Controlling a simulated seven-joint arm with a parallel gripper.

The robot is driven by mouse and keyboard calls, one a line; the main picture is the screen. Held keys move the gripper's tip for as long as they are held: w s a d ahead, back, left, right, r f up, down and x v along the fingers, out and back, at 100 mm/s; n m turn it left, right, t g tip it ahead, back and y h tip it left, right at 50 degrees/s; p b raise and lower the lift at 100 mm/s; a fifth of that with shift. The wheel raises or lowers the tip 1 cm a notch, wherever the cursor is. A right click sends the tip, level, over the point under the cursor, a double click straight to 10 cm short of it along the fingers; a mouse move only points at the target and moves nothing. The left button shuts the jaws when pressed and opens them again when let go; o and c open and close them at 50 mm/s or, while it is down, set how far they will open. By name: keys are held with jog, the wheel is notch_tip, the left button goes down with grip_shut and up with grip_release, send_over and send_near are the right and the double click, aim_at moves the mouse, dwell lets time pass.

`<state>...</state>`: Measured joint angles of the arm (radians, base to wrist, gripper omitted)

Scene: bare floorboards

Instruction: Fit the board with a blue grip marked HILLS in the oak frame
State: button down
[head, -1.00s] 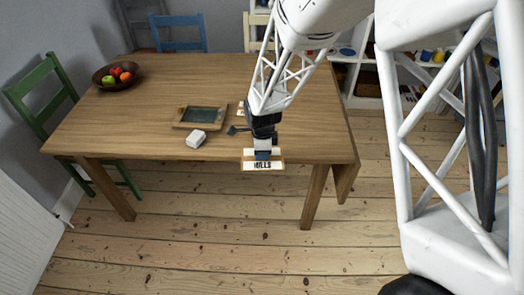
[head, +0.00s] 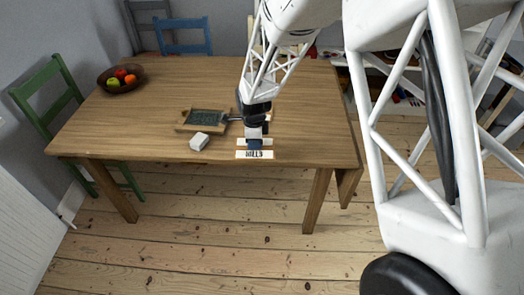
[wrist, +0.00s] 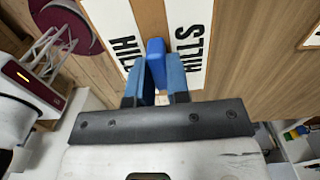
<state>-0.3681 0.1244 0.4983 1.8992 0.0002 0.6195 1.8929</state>
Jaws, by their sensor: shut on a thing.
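The board (head: 255,155) has two white strips with black lettering and a brown band between them. In the wrist view HILLS reads clearly on the right strip (wrist: 190,40); the left strip's lettering is partly hidden by a finger. My gripper (wrist: 156,85) is shut on the board's blue grip (wrist: 155,50). In the head view my gripper (head: 254,140) holds the board at the table's front edge, its lettering upside down; its height above the table is unclear.
A fruit bowl (head: 121,78) stands at the table's far left. Chairs stand behind and left of the table (head: 130,140). Another white lettered piece shows at the wrist view's right edge (wrist: 314,38). The table's left middle is clear.

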jog(key=w+a+r+m, duration=0.1)
jog(key=w+a+r, duration=0.1)
jog(key=w+a, duration=1.9)
jog(key=shift+w+a, duration=0.3)
jog(key=shift+a, duration=1.05)
jog(key=shift+r, duration=0.1)
jog(key=shift+f, duration=2.5)
jog(key=shift+f, duration=0.85)
jog(key=c, duration=1)
grip_release()
